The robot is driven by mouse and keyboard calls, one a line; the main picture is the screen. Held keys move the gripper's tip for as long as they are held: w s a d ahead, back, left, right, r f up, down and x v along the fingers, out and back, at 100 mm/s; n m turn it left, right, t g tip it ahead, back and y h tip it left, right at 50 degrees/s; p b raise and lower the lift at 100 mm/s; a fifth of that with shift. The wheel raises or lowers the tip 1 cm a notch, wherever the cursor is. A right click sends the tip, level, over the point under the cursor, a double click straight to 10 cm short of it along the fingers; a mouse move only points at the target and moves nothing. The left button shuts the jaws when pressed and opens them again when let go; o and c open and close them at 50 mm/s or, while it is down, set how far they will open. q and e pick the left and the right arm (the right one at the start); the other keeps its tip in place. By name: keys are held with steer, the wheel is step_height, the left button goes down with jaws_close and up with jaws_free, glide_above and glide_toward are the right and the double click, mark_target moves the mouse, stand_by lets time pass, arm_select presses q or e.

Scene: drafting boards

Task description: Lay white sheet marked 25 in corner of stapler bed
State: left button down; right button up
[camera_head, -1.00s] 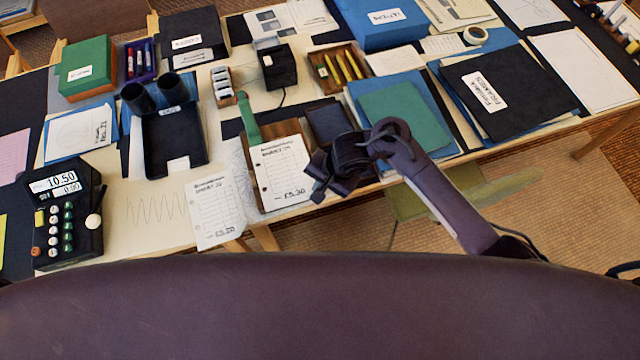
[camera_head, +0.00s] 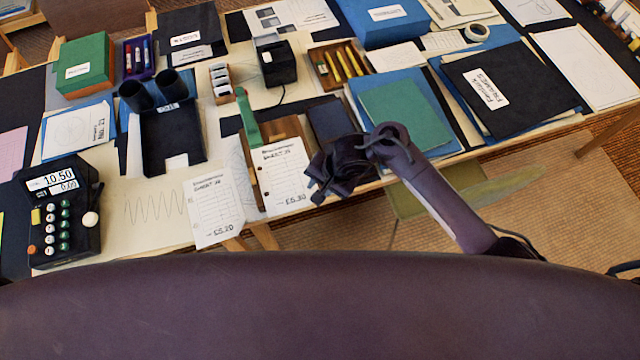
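A white printed sheet (camera_head: 283,178) marked £5.30 lies over the wooden stapler bed (camera_head: 287,131), its lower part reaching past the front. Its sheet number is too small to read surely. The stapler's green arm (camera_head: 248,118) rises at the bed's left, by the sheet's top left corner. A second white sheet (camera_head: 215,212), marked £5.20, lies left of the bed and overhangs the table's front edge. My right gripper (camera_head: 318,188) is at the right edge of the £5.30 sheet; its fingers are dark and bunched, and their grip is unclear. My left gripper is out of view.
A black till (camera_head: 60,215) stands at front left. A black tray (camera_head: 172,140) with two cups is behind the sheets. A dark blue book (camera_head: 328,118) and a green folder (camera_head: 405,115) lie close right of the bed.

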steer(key=p+v, duration=0.2)
steer(key=v, duration=0.5)
steer(key=shift+d+r+p, duration=0.15)
steer(key=shift+r+p, duration=0.2)
steer(key=shift+r, duration=0.05)
stand_by(0.4)
